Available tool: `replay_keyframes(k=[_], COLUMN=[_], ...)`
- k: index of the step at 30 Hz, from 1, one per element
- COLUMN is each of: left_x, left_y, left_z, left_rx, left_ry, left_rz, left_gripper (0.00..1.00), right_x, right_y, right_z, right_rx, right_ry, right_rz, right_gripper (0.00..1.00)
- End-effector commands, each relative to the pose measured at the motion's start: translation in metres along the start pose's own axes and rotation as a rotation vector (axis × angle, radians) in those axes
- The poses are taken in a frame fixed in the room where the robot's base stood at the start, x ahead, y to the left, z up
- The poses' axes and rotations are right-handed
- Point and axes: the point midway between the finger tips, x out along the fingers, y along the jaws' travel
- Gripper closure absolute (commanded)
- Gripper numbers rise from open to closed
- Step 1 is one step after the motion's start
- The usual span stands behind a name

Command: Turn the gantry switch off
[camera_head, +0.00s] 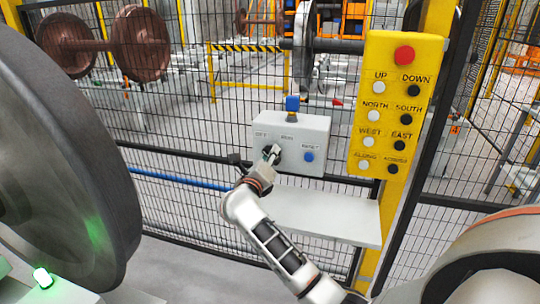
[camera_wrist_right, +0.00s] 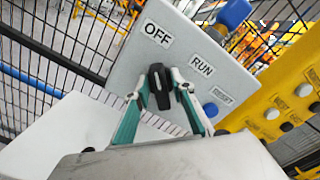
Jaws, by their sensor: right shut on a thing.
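The switch is a black knob (camera_wrist_right: 159,88) on a light grey control box (camera_head: 315,130), below the printed labels OFF (camera_wrist_right: 158,36) and RUN (camera_wrist_right: 201,64). In the wrist view the knob's upper end points roughly toward OFF. My right gripper (camera_head: 271,153) reaches up to the box's left part in the head view. Its teal-edged fingers (camera_wrist_right: 160,90) stand on either side of the knob and are shut on it. In the head view the fingers partly cover the knob. My left gripper is not in view.
The box also carries a blue RESET button (camera_head: 309,156) and a blue part on top (camera_head: 292,104). A yellow button panel (camera_head: 384,135) with a red button stands to its right. A light shelf (camera_head: 330,217) is below, mesh fence (camera_head: 180,125) behind. A large wheel (camera_head: 75,150) fills the left.

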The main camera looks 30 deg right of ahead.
Motion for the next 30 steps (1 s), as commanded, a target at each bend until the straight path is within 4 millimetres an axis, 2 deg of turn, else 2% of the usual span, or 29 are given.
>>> replay_keyframes(k=[4, 5, 17, 23, 30], left_x=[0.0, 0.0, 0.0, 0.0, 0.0], left_y=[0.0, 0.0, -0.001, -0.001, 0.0], left_z=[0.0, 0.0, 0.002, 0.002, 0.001], left_rx=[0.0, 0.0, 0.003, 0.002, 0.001], left_ry=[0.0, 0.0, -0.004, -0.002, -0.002], left_rz=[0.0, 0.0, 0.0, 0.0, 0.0], left_gripper=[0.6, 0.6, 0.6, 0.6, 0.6], right_x=[0.0, 0.0, -0.004, -0.033, -0.082], right_y=[0.002, 0.002, 0.001, 0.002, 0.002], right_z=[-0.002, -0.002, -0.001, -0.001, -0.001], right_rx=[-0.004, -0.004, -0.001, 0.002, 0.001], right_ry=[0.002, 0.002, 0.0, 0.001, 0.002], right_rz=[0.002, 0.002, 0.002, 0.005, 0.005], right_gripper=[0.98, 0.69, 0.69, 0.69, 0.69])
